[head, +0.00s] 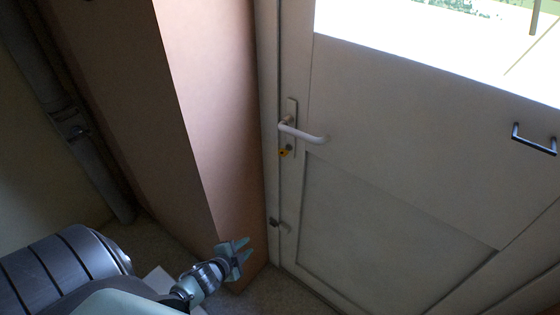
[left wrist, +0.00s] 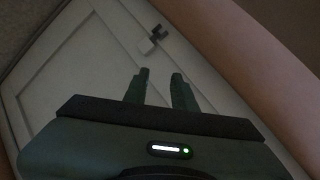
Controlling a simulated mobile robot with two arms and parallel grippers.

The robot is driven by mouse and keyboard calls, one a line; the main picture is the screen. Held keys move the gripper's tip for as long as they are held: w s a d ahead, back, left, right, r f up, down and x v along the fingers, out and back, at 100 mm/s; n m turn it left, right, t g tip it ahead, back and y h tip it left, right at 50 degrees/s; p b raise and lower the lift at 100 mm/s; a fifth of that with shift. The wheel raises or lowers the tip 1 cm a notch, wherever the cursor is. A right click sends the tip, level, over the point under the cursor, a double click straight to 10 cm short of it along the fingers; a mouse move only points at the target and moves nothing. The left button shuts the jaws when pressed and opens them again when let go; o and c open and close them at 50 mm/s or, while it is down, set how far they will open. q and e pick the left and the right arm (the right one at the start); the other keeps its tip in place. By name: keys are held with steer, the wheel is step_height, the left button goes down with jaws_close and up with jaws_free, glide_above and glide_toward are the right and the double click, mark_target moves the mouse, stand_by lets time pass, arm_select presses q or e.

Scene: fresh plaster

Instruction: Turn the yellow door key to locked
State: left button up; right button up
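The small yellow key (head: 284,152) sits in the lock just under the white lever handle (head: 303,132) on the white door (head: 400,200). The key is too small to tell its exact angle. My left gripper (head: 242,253) is open and empty, low and to the left of the key, in front of the pinkish wall edge and apart from the door. In the left wrist view my two fingers (left wrist: 155,88) stand apart with nothing between them, and the door (left wrist: 80,75) fills the area beyond. The key cannot be made out there. My right gripper is not in view.
A pinkish-brown wall corner (head: 215,130) juts out left of the door. A dark bar handle (head: 533,140) is at the right. A pipe (head: 80,135) runs along the left wall.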

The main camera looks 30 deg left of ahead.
arm_select(q)
steer(key=w+a+r+m+t+h+b, duration=0.1)
steer(key=w+r+m+t, duration=0.1)
steer(key=w+r, duration=0.35)
steer(key=w+a+r+m+t+b, duration=0.1)
steer(key=w+r+m+t, duration=0.1)
steer(key=r, duration=0.7)
steer(key=m+t+h, duration=0.2)
steer(key=m+t, duration=0.1)
steer(key=m, duration=0.2)
glide_toward(284, 151)
steer(key=w, duration=0.7)
steer(key=shift+d+p, duration=0.25)
steer(key=shift+p, duration=0.15)
steer(key=shift+f, duration=0.1)
jaws_close()
